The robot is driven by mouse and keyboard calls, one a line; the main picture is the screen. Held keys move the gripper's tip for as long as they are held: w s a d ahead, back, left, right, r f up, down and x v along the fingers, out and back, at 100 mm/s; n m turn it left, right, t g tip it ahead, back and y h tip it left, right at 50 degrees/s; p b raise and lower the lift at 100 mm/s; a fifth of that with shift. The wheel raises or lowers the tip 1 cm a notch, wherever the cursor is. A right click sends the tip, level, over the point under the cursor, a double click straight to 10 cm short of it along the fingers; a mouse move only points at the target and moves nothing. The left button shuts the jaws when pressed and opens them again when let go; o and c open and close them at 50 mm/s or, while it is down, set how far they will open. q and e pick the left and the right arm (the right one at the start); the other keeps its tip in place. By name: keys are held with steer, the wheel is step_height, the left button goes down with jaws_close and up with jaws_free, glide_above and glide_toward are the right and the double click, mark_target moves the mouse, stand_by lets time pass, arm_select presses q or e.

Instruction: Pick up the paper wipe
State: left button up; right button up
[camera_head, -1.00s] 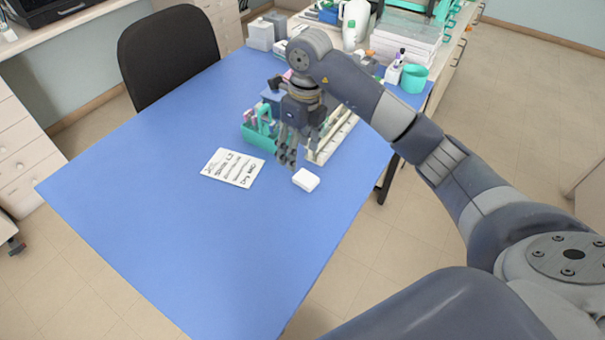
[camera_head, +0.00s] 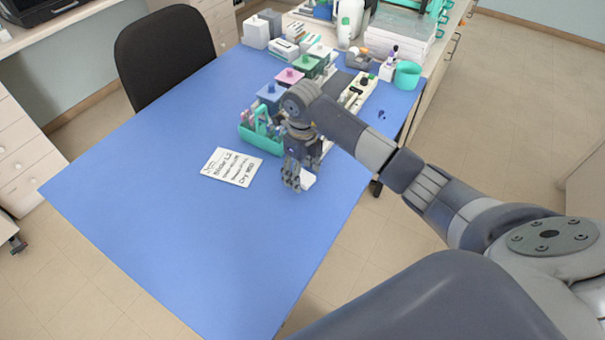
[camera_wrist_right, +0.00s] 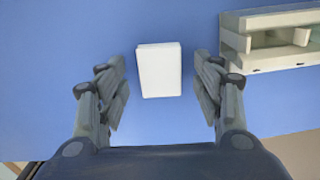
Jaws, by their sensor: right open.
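The paper wipe is a small white folded block (camera_head: 308,181) on the blue table, partly hidden behind my right gripper in the head view. In the right wrist view the paper wipe (camera_wrist_right: 159,70) lies flat between and just ahead of the two fingers, with blue gaps on both sides. My right gripper (camera_head: 292,185) is open and points down close over it; its fingers also show in the right wrist view (camera_wrist_right: 160,98), apart and empty. My left gripper is not in view.
A handwritten white card (camera_head: 232,167) lies left of the gripper. A teal carrier (camera_head: 247,136) with bottles stands just behind it. Coloured staining jars (camera_head: 289,76) and a pale long rack (camera_wrist_right: 270,56) are near. The table's front left is clear.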

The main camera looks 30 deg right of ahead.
steer(key=shift+f, duration=0.3)
steer(key=c, duration=0.7)
steer(key=shift+c, duration=0.2)
steer(key=shift+r, duration=0.1)
steer(key=shift+r+b, duration=0.45)
steer(key=shift+r, duration=0.05)
step_height(320, 180, up, 2)
steer(key=shift+s+r+b, duration=0.1)
steer(key=shift+r+b, duration=0.05)
steer(key=shift+b, duration=0.55)
steer(key=s+a+b, duration=0.1)
steer(key=s+a, duration=0.2)
steer(key=s, duration=0.1)
steer(key=s+a+r+b, duration=0.1)
steer(key=s+a, duration=0.2)
steer(key=a, duration=0.1)
steer(key=s+a+b, duration=0.1)
steer(key=s+a, duration=0.2)
steer(key=s, duration=0.1)
steer(key=shift+s+a+r, duration=0.3)
steer(key=shift+a+r, duration=0.05)
steer(key=shift+a, duration=0.05)
